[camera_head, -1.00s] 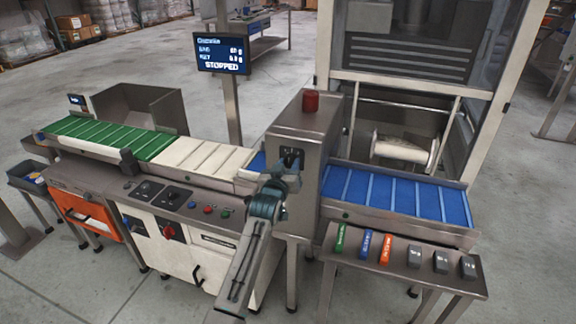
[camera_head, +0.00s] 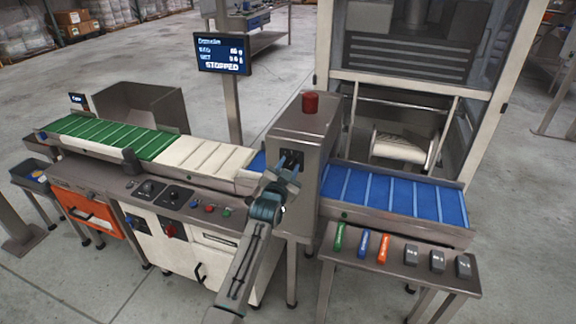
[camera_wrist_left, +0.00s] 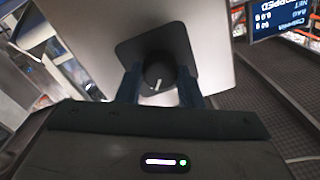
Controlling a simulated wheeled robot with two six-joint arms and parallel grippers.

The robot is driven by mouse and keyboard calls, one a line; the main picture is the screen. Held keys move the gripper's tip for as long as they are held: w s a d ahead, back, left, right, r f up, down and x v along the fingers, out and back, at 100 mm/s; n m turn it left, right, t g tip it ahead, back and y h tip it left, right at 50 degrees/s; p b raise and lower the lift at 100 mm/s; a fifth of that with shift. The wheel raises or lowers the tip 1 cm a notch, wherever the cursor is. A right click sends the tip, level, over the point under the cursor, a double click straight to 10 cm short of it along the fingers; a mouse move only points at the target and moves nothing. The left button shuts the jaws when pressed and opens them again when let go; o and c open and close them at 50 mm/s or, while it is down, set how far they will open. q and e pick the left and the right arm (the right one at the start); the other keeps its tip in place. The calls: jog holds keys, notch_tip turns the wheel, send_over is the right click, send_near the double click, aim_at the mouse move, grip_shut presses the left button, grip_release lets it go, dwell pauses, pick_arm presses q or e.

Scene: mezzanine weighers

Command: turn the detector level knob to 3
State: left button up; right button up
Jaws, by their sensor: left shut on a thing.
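The detector housing (camera_head: 309,130) is a grey metal box over the conveyor with a red lamp on top. Its level knob (camera_wrist_left: 158,75) is dark and round, with a pale pointer mark, on a black plate in the left wrist view. My left gripper (camera_wrist_left: 160,90) has a finger on each side of the knob and is shut on it. In the head view my left gripper (camera_head: 280,168) is against the housing's front face and partly covers the black plate. The scale numbers around the knob are not readable. My right gripper is not in view.
A green and white belt (camera_head: 110,137) runs left of the housing and a blue belt (camera_head: 395,195) right. A front panel with buttons (camera_head: 209,209) sits left of my arm. A small table (camera_head: 400,274) holds coloured and grey blocks. The screen (camera_head: 223,54) reads STOPPED.

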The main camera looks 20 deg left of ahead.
pick_arm(q)
jog(key=shift+m, duration=0.3)
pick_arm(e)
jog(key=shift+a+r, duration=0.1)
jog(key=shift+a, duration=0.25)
pick_arm(q)
jog(key=o, duration=1)
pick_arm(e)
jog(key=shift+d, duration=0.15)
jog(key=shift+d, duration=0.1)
